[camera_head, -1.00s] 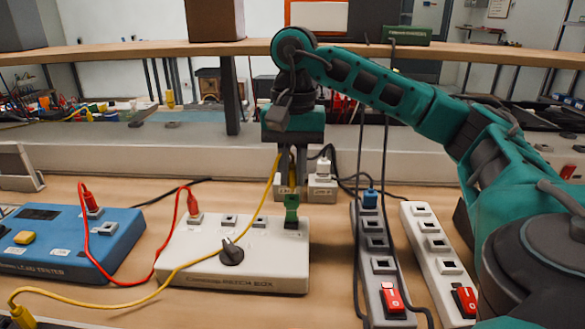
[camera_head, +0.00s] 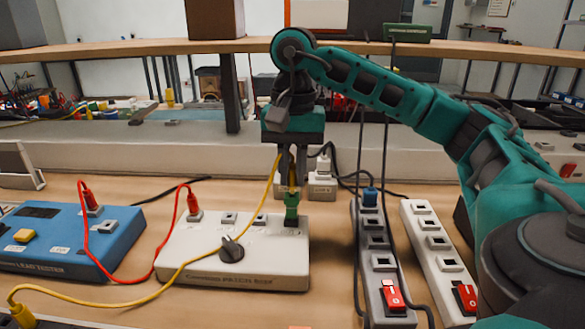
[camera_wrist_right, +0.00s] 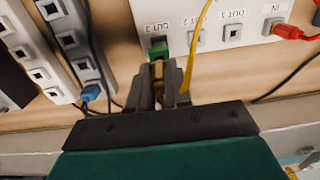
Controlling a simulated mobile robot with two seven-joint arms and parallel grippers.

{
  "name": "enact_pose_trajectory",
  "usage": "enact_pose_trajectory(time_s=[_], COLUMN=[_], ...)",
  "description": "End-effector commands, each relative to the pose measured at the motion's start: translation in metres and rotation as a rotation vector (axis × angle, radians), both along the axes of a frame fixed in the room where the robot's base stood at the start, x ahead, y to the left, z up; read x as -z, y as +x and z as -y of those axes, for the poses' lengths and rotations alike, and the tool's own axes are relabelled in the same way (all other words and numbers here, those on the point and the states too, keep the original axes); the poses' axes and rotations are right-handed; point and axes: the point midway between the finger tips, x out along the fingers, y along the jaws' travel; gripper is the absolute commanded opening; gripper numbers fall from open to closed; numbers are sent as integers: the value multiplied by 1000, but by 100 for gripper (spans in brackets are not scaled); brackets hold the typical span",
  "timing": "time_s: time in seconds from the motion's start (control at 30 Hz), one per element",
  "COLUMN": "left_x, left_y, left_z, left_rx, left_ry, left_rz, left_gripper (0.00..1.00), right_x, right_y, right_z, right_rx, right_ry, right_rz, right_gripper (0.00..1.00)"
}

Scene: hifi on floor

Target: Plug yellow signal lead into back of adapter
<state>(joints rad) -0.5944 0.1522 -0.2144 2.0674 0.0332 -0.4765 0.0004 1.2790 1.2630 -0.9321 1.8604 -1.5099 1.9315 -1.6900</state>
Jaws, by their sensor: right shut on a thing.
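The green adapter (camera_head: 291,209) stands in the back right socket of the white switch box. In the right wrist view the adapter (camera_wrist_right: 158,48) sits at the socket marked OUT 3. My right gripper (camera_head: 291,186) is shut on the yellow lead's plug (camera_wrist_right: 158,72), directly behind the adapter. The plug's front end is right at the adapter's back; I cannot tell whether it is inserted. The yellow cable (camera_head: 209,261) runs from the gripper across the box to the lower left. My left gripper is not in view.
The white switch box (camera_head: 190,266) has a knob and a red plug (camera_head: 194,206). A blue tester (camera_head: 60,250) stands at left. Two power strips (camera_head: 377,262) (camera_head: 435,243) lie at right, with dark cables hanging nearby. A wooden shelf (camera_head: 150,48) crosses behind.

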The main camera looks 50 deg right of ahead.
Motion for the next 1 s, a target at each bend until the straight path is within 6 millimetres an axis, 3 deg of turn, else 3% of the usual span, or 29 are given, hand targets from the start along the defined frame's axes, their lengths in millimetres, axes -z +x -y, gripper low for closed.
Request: enact_pose_trajectory(time_s=[1.0], left_x=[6], left_y=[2], left_z=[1], left_rx=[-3], left_ry=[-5], left_rz=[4], left_gripper=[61], right_x=[11], right_y=[0], right_z=[0], right_rx=[0], right_ry=[0], right_rz=[1], right_gripper=[0])
